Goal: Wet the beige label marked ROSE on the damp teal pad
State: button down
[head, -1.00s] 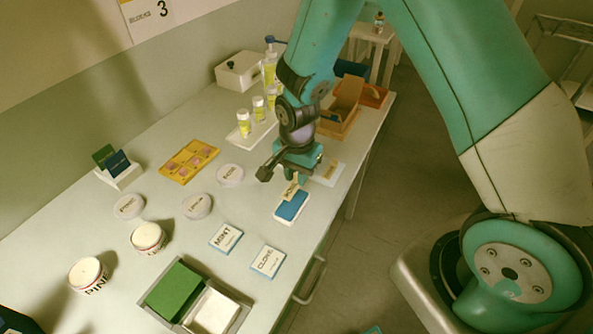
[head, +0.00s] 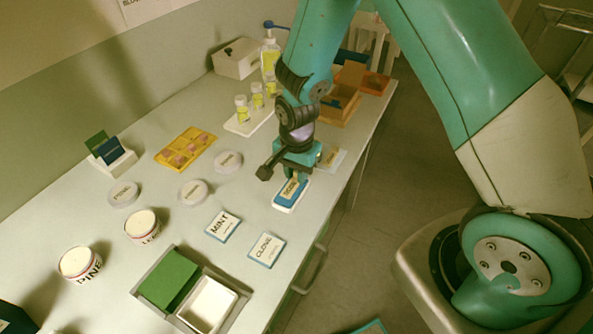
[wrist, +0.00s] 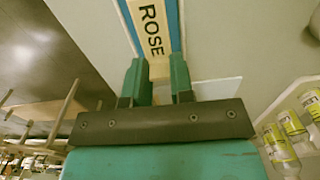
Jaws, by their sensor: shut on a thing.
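The beige label marked ROSE (wrist: 152,28) is held at its near end between the fingers of my gripper (wrist: 159,75), which is shut on it. In the head view the label (head: 291,186) lies over the damp pad (head: 283,197), a blue-teal block in a white tray. The wrist view shows blue strips of the pad (wrist: 173,25) along both sides of the label. The label looks flat on the pad, though its underside and the contact are hidden. In the head view my gripper (head: 294,173) is at the pad's far end.
Cards marked MINT (head: 223,226) and CLOVE (head: 266,250) lie left of and nearer than the pad. Round lids (head: 228,162), a yellow tray (head: 186,149) and a bottle rack (head: 247,124) stand farther left. An orange-brown box (head: 340,103) is behind my gripper.

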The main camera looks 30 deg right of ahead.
jog(key=shift+f, duration=0.4)
dwell(1.4)
jog(key=shift+r+p, duration=2.65)
jog(key=shift+r, duration=0.9)
